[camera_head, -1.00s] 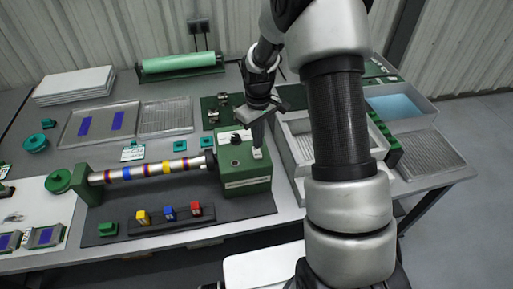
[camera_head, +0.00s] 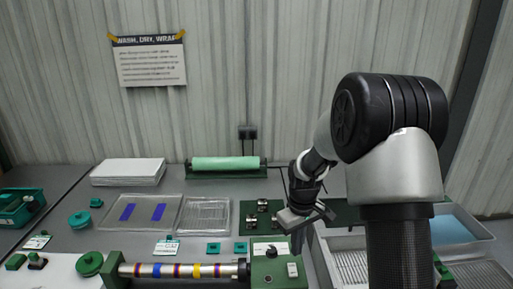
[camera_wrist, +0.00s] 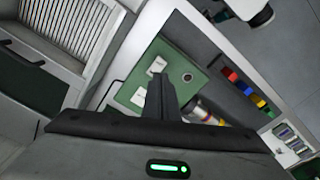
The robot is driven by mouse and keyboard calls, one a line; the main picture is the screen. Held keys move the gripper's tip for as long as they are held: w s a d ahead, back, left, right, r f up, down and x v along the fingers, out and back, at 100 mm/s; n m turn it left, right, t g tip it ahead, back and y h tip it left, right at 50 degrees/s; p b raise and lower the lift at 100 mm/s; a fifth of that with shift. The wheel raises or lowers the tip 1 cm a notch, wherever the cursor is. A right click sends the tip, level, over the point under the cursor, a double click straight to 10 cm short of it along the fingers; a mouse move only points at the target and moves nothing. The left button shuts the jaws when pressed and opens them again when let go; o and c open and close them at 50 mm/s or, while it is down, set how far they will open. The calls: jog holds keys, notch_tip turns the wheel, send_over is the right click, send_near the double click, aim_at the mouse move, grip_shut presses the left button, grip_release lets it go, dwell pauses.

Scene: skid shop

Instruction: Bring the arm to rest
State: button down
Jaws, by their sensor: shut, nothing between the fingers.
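My arm reaches in from the right in the head view, its elbow bent high. My gripper (camera_head: 298,243) points down over the green machine box (camera_head: 268,278) at the end of the banded roller. In the wrist view the fingers (camera_wrist: 160,98) are together with nothing between them. They overlap the green box (camera_wrist: 188,58), which shows white switch plates and a dark round knob. A gap seems to separate the fingertips from the box, but its size is hard to tell.
The banded roller (camera_head: 205,270) lies left of the gripper. A metal bracket on a green plate (camera_head: 262,218) stands behind it. A tray with blue pieces (camera_head: 112,214) and a green roll (camera_head: 225,163) are farther back. A ribbed bin (camera_head: 350,262) is at right.

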jog(key=s+r+m+t, duration=0.1)
jog(key=s+r+t, duration=0.1)
jog(key=s+r, duration=0.6)
jog(key=s+r+m+t, duration=0.1)
jog(key=s+r+m, duration=0.15)
jog(key=r, duration=0.85)
jog(key=s+r+m+t, duration=0.1)
jog(key=s+r, duration=0.1)
jog(key=s, duration=0.5)
jog(key=s+r+m+t, duration=0.1)
jog(key=s+r, duration=0.2)
jog(key=s, duration=0.4)
